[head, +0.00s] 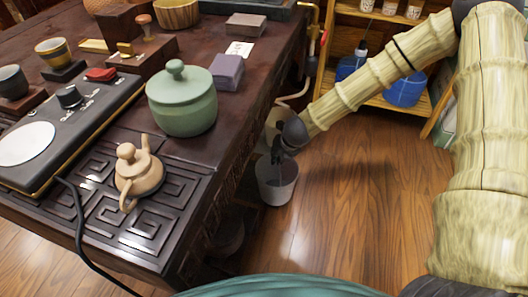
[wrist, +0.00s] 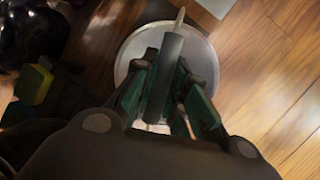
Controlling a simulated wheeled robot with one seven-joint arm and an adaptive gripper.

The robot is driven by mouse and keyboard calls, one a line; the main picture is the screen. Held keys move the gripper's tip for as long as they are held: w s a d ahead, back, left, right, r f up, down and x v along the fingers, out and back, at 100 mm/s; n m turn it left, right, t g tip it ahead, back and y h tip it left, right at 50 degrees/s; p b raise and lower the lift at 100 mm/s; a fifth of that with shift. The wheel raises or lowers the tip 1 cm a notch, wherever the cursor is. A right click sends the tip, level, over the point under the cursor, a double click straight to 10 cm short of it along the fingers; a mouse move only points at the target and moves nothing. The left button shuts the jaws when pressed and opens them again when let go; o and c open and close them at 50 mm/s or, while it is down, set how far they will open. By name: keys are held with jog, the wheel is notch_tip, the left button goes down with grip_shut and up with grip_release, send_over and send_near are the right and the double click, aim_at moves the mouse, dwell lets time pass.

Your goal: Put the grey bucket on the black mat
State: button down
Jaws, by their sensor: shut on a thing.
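The grey bucket (head: 278,187) is beside the right side of the dark table in the head view, low near the wooden floor. My gripper (head: 281,153) is above it, pointing down at its top. In the wrist view the bucket's pale round rim (wrist: 126,55) shows beyond my gripper (wrist: 172,92), whose green-lined fingers are shut on the bucket's dark bar-shaped handle (wrist: 163,75). I cannot tell whether the bucket's base touches the floor. I cannot make out the black mat in either view.
The dark carved table (head: 200,225) carries a green lidded jar (head: 183,105), a small clay teapot (head: 138,175) and a stove (head: 60,125). A wooden shelf (head: 345,95) with blue jugs (head: 404,90) stands at the back. The wooden floor (head: 340,235) right of the bucket is clear.

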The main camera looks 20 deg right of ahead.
jog(key=w+a+f+b, duration=0.2)
jog(key=w+f+b, duration=0.2)
jog(key=w, duration=0.5)
jog(key=shift+a+f+b, duration=0.15)
jog(key=shift+a+b, duration=0.05)
jog(key=shift+b, duration=0.35)
jog(key=shift+w+f, duration=0.1)
jog(key=shift+f, duration=0.05)
jog(key=c, duration=1.4)
grip_release()
jog(key=shift+c, duration=0.2)
jog(key=p+v, duration=0.5)
jog(key=v, duration=0.7)
